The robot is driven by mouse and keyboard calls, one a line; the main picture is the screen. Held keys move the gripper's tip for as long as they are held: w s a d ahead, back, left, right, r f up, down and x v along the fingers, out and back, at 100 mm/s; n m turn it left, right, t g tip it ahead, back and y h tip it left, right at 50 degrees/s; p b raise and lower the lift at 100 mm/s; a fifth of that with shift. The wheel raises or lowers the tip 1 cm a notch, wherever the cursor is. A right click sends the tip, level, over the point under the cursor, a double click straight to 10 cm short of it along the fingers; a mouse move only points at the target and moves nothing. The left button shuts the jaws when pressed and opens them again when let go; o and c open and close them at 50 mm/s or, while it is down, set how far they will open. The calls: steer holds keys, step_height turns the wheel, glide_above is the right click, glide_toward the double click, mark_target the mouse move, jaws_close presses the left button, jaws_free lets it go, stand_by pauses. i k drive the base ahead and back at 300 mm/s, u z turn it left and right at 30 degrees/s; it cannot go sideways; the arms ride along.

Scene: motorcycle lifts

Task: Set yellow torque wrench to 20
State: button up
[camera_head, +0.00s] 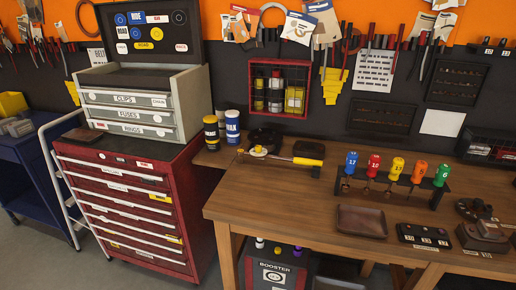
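A long tool (292,158) lies on the wooden workbench, left of centre. It has a yellow and black grip at its right end and a yellow part near its left end, and it looks like the yellow torque wrench. Any setting scale on it is too small to read. My gripper is not in view.
The workbench (265,195) has clear wood at its front left. A brown tray (362,221) and dark blocks (424,236) lie at its front right. Blue and yellow cans (232,124) stand at the back left. A red drawer cabinet (130,205) stands left of the bench.

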mark_target(258, 148)
steer(key=z, duration=0.1)
steer(key=i, duration=2.3)
steer(key=u, duration=0.2)
